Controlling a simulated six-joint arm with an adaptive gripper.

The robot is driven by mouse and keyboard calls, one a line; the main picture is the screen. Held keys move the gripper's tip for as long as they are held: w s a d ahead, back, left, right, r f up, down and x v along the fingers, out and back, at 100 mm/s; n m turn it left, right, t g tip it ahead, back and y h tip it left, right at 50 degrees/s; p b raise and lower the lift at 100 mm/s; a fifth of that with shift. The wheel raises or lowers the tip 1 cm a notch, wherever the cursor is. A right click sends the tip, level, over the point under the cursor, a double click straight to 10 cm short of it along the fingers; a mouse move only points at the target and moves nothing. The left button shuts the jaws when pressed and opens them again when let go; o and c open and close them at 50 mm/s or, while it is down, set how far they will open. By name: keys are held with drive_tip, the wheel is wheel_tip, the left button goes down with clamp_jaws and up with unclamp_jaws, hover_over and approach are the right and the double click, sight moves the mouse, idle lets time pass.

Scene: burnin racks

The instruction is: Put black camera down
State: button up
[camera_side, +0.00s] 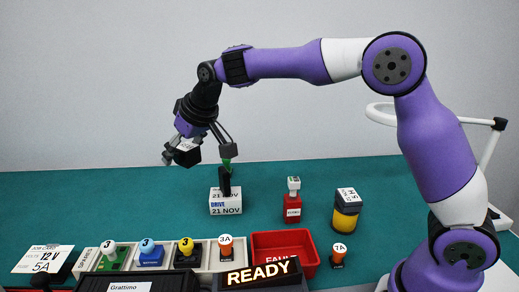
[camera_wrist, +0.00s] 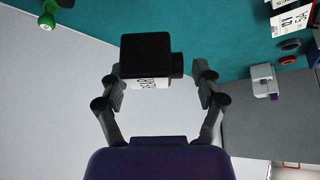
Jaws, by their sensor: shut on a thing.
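The black camera (camera_wrist: 150,52) is a dark box with a white printed label and a short round stub on its right side in the wrist view. My gripper (camera_wrist: 160,78) is shut on it, with one dark finger at each side. In the side view my gripper (camera_side: 196,150) holds the black camera (camera_side: 187,156) tilted, in the air above the back of the green table. The lower part of the camera and its exact contact with the fingers are hard to make out there.
A white DRIVE 21 NOV block (camera_side: 225,207) stands below right of my gripper. Labelled bins (camera_side: 140,258) line the front. The green table (camera_side: 110,200) is bare at back left.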

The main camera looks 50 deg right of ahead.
drive_tip(key=s+d+m+g+h, duration=0.25)
drive_tip(key=d+m, duration=0.45)
drive_tip(key=d, duration=0.8)
drive_tip(key=s+d+m+g+h, duration=0.15)
drive_tip(key=d+m+h, duration=0.35)
drive_tip(key=d, duration=0.9)
drive_tip(key=s+d+m+g, duration=0.3)
drive_tip(key=s+d+m, duration=0.4)
drive_tip(key=d, duration=0.1)
drive_tip(key=s+d+f, duration=0.1)
drive_tip(key=d+f, duration=0.2)
drive_tip(key=f, duration=0.1)
drive_tip(key=s+d+f, duration=0.2)
drive_tip(key=d+f, duration=0.2)
drive_tip(key=s+d+f, duration=0.1)
drive_tip(key=d+f, duration=0.2)
drive_tip(key=f, duration=0.1)
drive_tip(key=shift+s+d+f, duration=0.2)
drive_tip(key=shift+s+d, duration=0.1)
drive_tip(key=shift+f, duration=1.95)
